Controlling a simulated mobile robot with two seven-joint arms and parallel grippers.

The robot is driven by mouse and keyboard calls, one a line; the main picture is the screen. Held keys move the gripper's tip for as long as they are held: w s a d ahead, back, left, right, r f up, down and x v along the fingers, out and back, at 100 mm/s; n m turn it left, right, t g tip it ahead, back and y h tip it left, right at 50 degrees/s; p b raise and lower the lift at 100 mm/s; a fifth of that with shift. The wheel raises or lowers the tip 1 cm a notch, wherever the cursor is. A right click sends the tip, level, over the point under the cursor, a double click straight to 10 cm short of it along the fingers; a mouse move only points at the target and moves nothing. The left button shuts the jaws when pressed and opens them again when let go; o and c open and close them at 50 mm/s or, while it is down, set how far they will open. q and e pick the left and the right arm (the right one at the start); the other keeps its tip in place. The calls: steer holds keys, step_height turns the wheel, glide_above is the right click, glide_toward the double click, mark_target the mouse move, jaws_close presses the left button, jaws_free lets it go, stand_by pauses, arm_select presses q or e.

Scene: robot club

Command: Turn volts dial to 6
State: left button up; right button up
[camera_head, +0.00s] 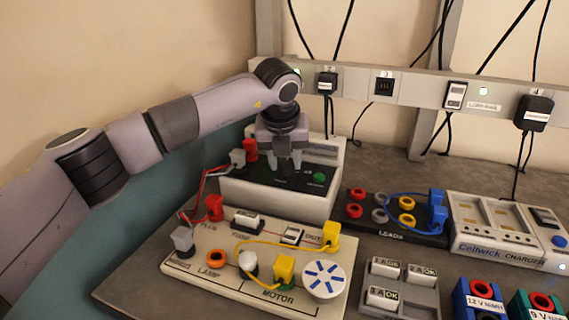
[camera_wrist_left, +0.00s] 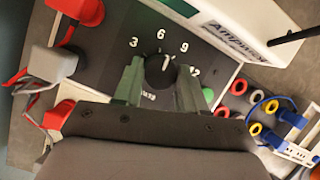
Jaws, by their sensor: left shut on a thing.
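The power supply (camera_head: 270,198) stands at the back of the bench, with a dark sloped panel. Its black volts dial (camera_wrist_left: 158,72) shows in the left wrist view, with the numbers 3, 6, 9 and 12 around it. The dial's white pointer mark leans up and right, seemingly between 6 and 9. My left gripper (camera_head: 285,164) points down over the panel and is shut on the dial. Its fingers (camera_wrist_left: 159,84) sit on either side of the knob in the left wrist view. In the head view the gripper hides the dial. My right gripper is not in view.
Red (camera_head: 250,149) and grey (camera_head: 237,158) plugs stand on the supply's left, beside the gripper. A green button (camera_head: 319,177) is on its right. The cream circuit board (camera_head: 210,277) lies in front, the leads holder (camera_head: 370,227) and charger (camera_head: 490,240) to the right.

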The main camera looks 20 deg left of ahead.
arm_select(q)
steer(key=shift+d+n+y+b, duration=0.15)
steer(key=shift+n+y+b, duration=0.4)
steer(key=shift+n, duration=0.95)
steer(key=o, duration=1.1)
steer(key=shift+c, duration=0.2)
steer(key=v, duration=0.7)
steer(key=shift+r, duration=0.15)
steer(key=shift+d, duration=0.1)
